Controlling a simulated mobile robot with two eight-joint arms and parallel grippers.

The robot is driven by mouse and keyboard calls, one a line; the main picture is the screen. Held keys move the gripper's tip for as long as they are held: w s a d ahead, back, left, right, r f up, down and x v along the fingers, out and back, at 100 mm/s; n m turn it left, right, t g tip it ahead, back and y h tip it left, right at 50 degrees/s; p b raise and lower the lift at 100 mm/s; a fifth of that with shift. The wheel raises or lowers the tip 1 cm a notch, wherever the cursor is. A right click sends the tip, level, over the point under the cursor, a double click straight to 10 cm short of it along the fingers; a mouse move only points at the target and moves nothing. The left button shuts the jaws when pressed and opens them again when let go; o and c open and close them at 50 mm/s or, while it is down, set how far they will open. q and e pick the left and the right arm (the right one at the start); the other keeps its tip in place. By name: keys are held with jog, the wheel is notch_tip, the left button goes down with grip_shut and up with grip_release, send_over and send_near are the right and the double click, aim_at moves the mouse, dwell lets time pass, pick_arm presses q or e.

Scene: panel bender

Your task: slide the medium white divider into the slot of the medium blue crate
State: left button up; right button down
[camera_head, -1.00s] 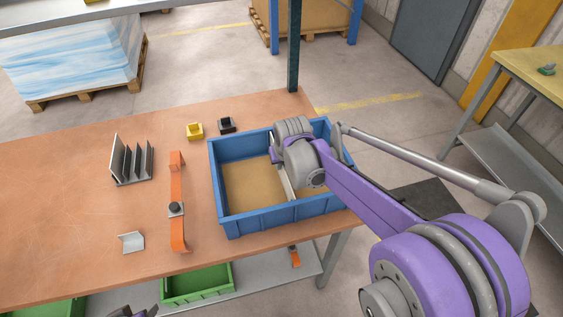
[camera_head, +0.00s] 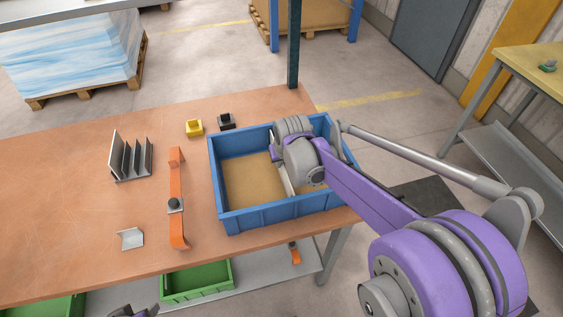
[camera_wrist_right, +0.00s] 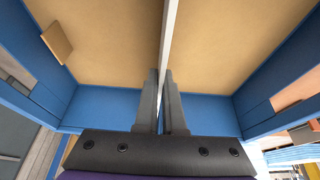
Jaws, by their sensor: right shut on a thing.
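The medium blue crate (camera_head: 262,217) stands near the right end of the orange-brown table, with a tan floor inside. The white divider (camera_head: 286,180) is inside the crate, partly hidden by my right arm in the head view. In the right wrist view the divider (camera_wrist_right: 170,30) shows as a thin pale edge running away from the fingers across the tan floor. My right gripper (camera_wrist_right: 166,75) is shut on it, over the crate; my arm hides its fingers in the head view. The slot is not clearly seen. A dark part, apparently my left gripper (camera_head: 134,311), is cut off at the bottom edge.
An orange strip with a dark knob (camera_head: 177,210) lies left of the crate. A grey rack of upright plates (camera_head: 130,160), a small angled metal piece (camera_head: 130,238), and yellow (camera_head: 194,128) and black (camera_head: 226,121) blocks are on the table. The table's left part is clear.

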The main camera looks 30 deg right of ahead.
jog(key=shift+s+f, duration=0.1)
jog(key=shift+f, duration=0.05)
jog(key=c, duration=0.9)
grip_release()
jog(key=shift+c, duration=0.2)
jog(key=p+v, duration=0.1)
jog(key=v, duration=0.9)
jog(key=shift+s+r, duration=0.15)
jog(key=shift+r, duration=0.25)
